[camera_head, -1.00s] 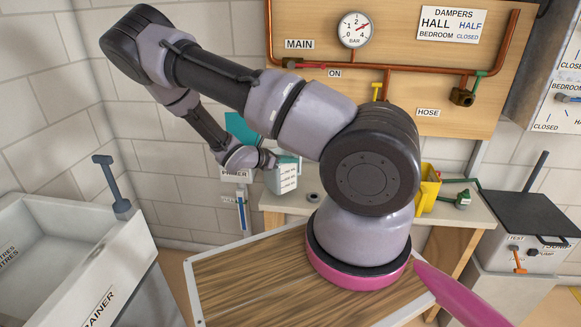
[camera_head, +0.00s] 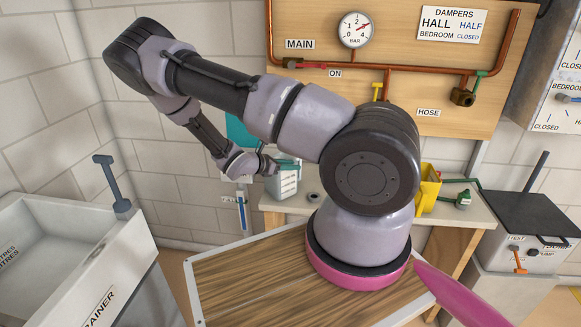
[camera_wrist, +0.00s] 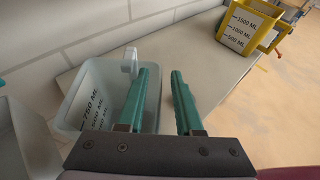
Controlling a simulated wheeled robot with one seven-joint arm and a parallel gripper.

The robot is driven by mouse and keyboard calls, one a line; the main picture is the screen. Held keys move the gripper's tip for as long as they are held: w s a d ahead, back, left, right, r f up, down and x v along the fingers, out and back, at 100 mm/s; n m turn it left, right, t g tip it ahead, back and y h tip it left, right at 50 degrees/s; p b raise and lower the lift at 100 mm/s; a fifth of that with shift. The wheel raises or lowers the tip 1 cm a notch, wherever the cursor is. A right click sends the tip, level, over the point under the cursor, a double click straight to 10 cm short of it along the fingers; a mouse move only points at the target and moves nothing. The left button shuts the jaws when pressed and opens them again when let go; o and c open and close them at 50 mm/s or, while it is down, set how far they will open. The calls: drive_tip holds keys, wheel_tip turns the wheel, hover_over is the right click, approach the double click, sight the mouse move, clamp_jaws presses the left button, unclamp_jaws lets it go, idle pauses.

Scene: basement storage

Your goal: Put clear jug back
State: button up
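The clear jug (camera_head: 284,185) is a pale, see-through container with dark volume marks, at the left end of the bench below my gripper (camera_head: 284,163). In the wrist view the jug (camera_wrist: 88,82) is at the left, upright, showing a 750 ML mark and a pale handle at its far right side. My gripper (camera_wrist: 163,73) has two teal fingers spread apart with nothing between them. The left finger overlaps the jug's right side in the picture; whether it touches is unclear. The handle lies left of both fingers.
A white sink (camera_head: 60,250) is at the left. A wood-topped surface (camera_head: 245,277) lies in front. A pipe board (camera_head: 400,85) hangs behind.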

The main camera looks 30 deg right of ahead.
drive_tip(key=v, duration=1.2)
drive_tip(key=s+a+r+m+t+y, duration=0.1)
drive_tip(key=s+r+m+y, duration=0.4)
drive_tip(key=r, duration=0.8)
drive_tip(key=s+a+r+m+t+y, duration=0.1)
drive_tip(key=s+r+m+t+y, duration=0.1)
drive_tip(key=s+r+m+y, duration=0.3)
drive_tip(key=s+a+r+m+t+y, duration=0.1)
drive_tip(key=s+r+m+y, duration=0.4)
drive_tip(key=s+r+m, duration=0.6)
wheel_tip(320, 180, up, 11)
drive_tip(key=m, duration=0.3)
drive_tip(key=shift+a+t, duration=0.2)
drive_tip(key=shift+t, duration=0.1)
drive_tip(key=shift+r, duration=0.1)
